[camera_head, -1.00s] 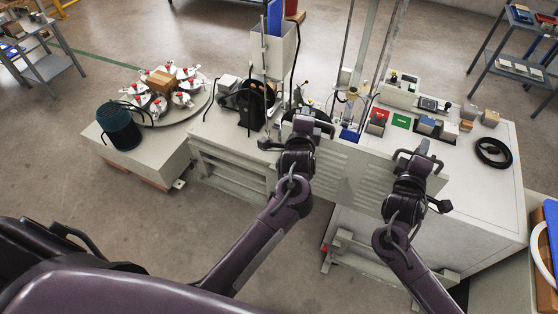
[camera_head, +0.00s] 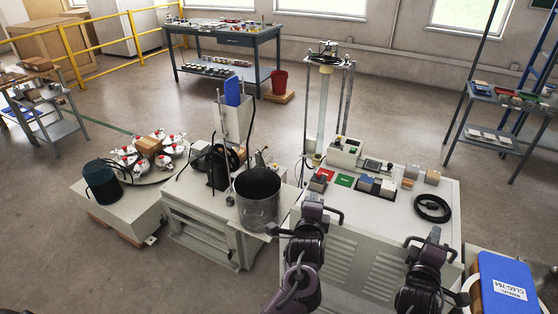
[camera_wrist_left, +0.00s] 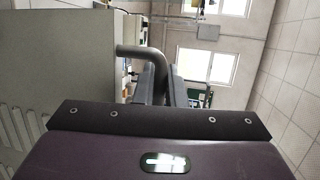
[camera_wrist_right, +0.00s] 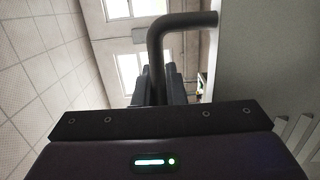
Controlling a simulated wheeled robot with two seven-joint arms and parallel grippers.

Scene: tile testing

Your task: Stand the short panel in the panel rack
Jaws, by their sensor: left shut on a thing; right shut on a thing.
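The short panel (camera_head: 362,262) is a pale grey sheet with two groups of louvre slots and a dark bar handle near each end. It is held upright in front of the white workbench in the head view. My left gripper (camera_head: 320,212) is shut on its left handle, and my right gripper (camera_head: 428,242) on its right handle. The left wrist view shows the bent handle (camera_wrist_left: 138,50) between the fingers beside the louvred panel face (camera_wrist_left: 35,110). The right wrist view shows the other handle (camera_wrist_right: 178,24) and the panel (camera_wrist_right: 262,70). I cannot pick out the panel rack.
The white workbench (camera_head: 450,200) behind the panel carries small coloured boxes and a black coil (camera_head: 432,208). A dark bin (camera_head: 258,200) and a round turntable (camera_head: 180,170) stand to the left. A blue case (camera_head: 505,285) is close at right. Open floor lies beyond.

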